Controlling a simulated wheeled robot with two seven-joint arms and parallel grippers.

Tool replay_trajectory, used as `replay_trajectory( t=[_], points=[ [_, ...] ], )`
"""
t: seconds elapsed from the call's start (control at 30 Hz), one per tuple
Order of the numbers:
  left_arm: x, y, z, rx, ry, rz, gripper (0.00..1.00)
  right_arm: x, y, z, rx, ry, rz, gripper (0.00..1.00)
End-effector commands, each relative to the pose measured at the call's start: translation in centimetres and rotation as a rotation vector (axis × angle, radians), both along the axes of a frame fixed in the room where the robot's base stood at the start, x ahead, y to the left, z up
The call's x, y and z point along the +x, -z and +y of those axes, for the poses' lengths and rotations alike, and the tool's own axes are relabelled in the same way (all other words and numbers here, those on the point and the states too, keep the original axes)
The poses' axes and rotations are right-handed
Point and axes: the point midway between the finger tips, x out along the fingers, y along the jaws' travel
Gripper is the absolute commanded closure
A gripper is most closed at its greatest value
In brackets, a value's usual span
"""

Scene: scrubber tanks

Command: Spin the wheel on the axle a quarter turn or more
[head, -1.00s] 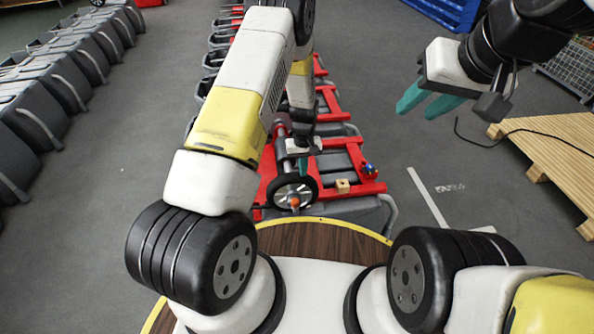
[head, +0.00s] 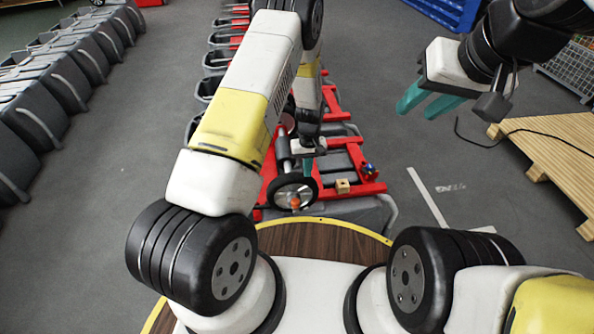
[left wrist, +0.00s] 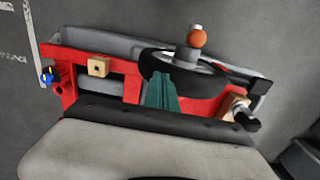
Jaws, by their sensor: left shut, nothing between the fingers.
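The wheel (head: 279,186) has a black tyre, a pale hub and an orange knob (head: 295,202) on its face. It sits on the end of a grey axle (head: 284,150) at the near end of a red frame. In the left wrist view the wheel (left wrist: 205,86) is seen from above, its knob (left wrist: 198,39) pointing away. My left gripper (head: 308,168) is shut and empty, fingers pointing down beside the wheel's right rim. In the wrist view its fingertips (left wrist: 159,78) overlap the tyre; I cannot tell whether they touch. My right gripper (head: 424,101) is open and empty, high at right.
The red frame (head: 369,188) carries a small wooden block (head: 342,186) and a blue knob (head: 369,169). A row of grey tanks (head: 33,98) stands left. A wooden pallet (head: 560,150) and a loose black cable (head: 480,143) lie right. Floor between is clear.

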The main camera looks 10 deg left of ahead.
Motion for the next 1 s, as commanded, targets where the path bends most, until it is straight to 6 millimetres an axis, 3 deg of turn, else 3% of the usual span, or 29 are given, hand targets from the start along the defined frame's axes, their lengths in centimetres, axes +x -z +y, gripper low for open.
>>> replay_trajectory(
  t=[0.53,1.0],
  points=[
    [0.3,-5.7,-0.4,-0.005,0.003,-0.010,1.00,0.0,0.0,0.0,0.000,0.000,0.000,0.64],
    [0.3,-6.4,-0.4,-0.005,0.003,-0.008,1.00,0.0,0.0,0.0,0.000,0.000,0.000,0.64]
  ],
)
